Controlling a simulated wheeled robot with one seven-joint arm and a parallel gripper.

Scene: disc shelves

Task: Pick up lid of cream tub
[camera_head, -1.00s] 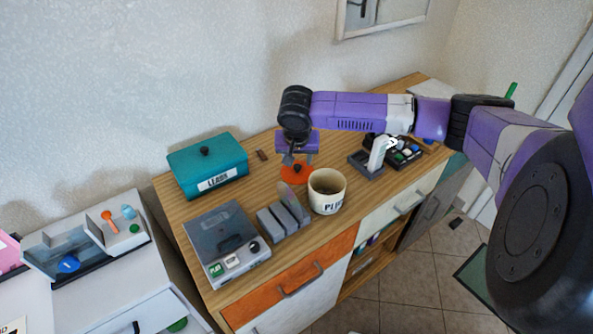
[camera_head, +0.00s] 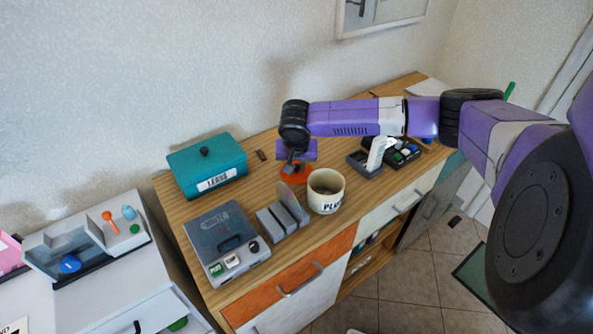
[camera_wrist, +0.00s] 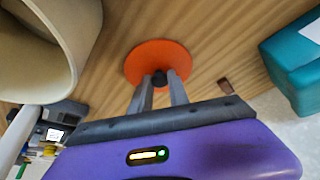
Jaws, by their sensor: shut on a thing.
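The cream tub (camera_head: 326,193) stands open on the wooden top, its label partly readable. It also shows in the wrist view (camera_wrist: 78,25) at the upper left. An orange round lid (camera_wrist: 157,57) with a small black knob (camera_wrist: 173,77) is beside the tub; in the head view the lid (camera_head: 297,178) is partly covered by my gripper (camera_head: 293,167). In the wrist view my gripper (camera_wrist: 160,81) has its two grey fingertips closed on the knob. The lid looks flat on or very near the wood; I cannot tell any gap.
A teal lidded box (camera_head: 207,167) stands at the back left. A grey box with buttons (camera_head: 226,244), a holder with upright slots (camera_head: 283,218) and dark trays (camera_head: 403,153) are nearby. The dresser's front edge lies just before the tub.

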